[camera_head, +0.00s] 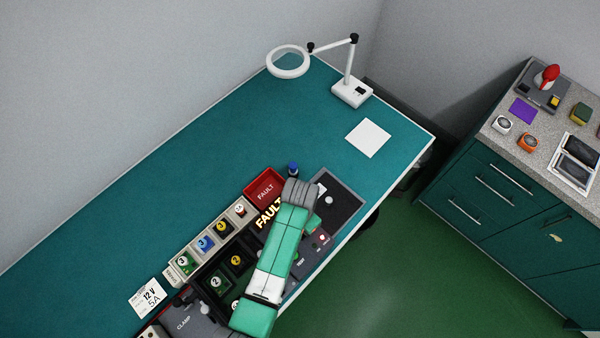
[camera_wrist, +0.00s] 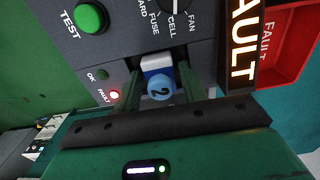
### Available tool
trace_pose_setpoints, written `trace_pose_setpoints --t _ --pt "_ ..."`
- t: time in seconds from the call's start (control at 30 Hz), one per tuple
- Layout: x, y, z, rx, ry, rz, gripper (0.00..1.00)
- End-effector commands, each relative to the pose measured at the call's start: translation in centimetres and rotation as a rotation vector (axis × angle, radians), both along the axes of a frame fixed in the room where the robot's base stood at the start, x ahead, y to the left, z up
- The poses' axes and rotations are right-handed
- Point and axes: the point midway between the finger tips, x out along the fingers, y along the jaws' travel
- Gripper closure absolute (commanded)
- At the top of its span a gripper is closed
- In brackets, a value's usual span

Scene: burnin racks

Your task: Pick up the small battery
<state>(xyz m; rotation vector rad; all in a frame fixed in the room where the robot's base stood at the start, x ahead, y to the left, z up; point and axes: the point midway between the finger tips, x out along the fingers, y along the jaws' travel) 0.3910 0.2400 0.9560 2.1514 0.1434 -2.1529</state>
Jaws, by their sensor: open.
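A small blue and white piece with a round blue face marked 2 (camera_wrist: 159,88) sits at the grey test panel in the wrist view. I take it for the small battery, but its full shape is hidden. My gripper (camera_wrist: 159,73) is open, with one dark green finger on each side of the piece. I cannot tell whether the fingers touch it.
The grey test panel (camera_wrist: 125,50) has a green TEST button (camera_wrist: 90,18), a selector knob and a lit red fault light (camera_wrist: 114,95). A lit FAULT sign (camera_wrist: 243,42) and red bin (camera_head: 264,188) stand close by. Numbered holders (camera_head: 184,262) line the bench. The bench's far left is clear.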

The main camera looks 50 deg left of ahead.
Motion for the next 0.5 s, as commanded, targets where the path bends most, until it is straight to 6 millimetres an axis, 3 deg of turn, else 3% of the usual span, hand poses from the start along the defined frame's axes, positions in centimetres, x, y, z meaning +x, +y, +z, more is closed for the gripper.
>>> trace_pose_setpoints --t 0.07,0.23,0.3,0.5 --pt "0.02 0.00 0.03 0.000 0.000 0.000 0.60" --pt "0.02 0.01 0.05 0.000 -0.001 0.000 0.94" --pt "0.04 0.02 0.08 0.000 -0.001 0.000 0.98" --pt "0.09 0.04 0.48 0.001 -0.003 0.000 0.98"
